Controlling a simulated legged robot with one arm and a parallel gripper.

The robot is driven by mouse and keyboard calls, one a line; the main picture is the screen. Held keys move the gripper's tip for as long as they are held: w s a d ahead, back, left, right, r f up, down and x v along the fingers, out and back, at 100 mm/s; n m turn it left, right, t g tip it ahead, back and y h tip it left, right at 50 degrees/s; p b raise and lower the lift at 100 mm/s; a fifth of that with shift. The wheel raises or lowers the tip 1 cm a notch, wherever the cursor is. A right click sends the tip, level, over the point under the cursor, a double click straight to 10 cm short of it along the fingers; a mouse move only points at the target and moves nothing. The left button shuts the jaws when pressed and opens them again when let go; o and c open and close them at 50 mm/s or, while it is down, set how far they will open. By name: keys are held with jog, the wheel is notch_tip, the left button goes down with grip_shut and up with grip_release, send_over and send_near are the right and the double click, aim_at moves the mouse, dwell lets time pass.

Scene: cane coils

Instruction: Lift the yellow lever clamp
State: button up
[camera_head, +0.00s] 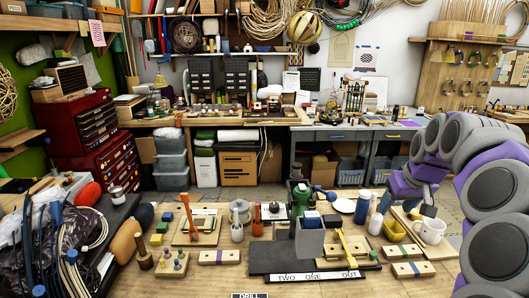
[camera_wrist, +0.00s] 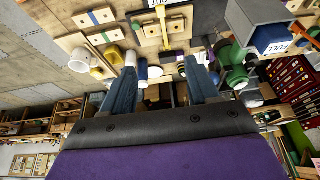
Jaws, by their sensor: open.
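The yellow lever clamp (camera_head: 343,241) is a slim yellow upright on a wooden base, standing on the workbench at the right end of the dark tray. In the wrist view, the clamp (camera_wrist: 166,33) shows upside down as a yellow bar with a crosspiece, beyond my fingertips. My gripper (camera_wrist: 160,62) is open, with one blue-grey finger on each side and nothing gripped between them. In the head view, my gripper (camera_head: 428,208) hangs at the right, above the white mug and apart from the clamp.
A grey bin (camera_head: 309,240) stands just left of the clamp. Blue and white bottles (camera_head: 362,206), a yellow tub (camera_head: 394,230) and a white mug (camera_head: 432,231) stand to its right. Wooden blocks (camera_head: 401,252) lie nearby. An orange clamp (camera_head: 186,215) stands farther left.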

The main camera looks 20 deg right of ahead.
jog(key=s+a+f+n+g+y, duration=0.1)
jog(key=s+a+f, duration=0.15)
jog(key=a, duration=0.65)
jog(key=s+a+f+n+g, duration=0.1)
jog(key=s+a, duration=0.2)
jog(key=a, duration=0.5)
jog(key=s+a+f+n+y, duration=0.1)
jog(key=s+a, duration=0.1)
jog(key=a, duration=0.7)
jog(key=s+a+f+g, duration=0.1)
jog(key=s+a+f, duration=0.1)
jog(key=s, duration=0.5)
jog(key=s+a+f+g, duration=0.1)
jog(key=s+a+f, duration=0.2)
jog(key=s+f, duration=0.2)
jog(key=s+a+f+g+h, duration=0.1)
jog(key=s+a+f+g, duration=0.1)
jog(key=s, duration=0.7)
notch_tip(320, 180, down, 2)
jog(key=shift+a+f+b, duration=0.15)
jog(key=shift+a+b, duration=0.3)
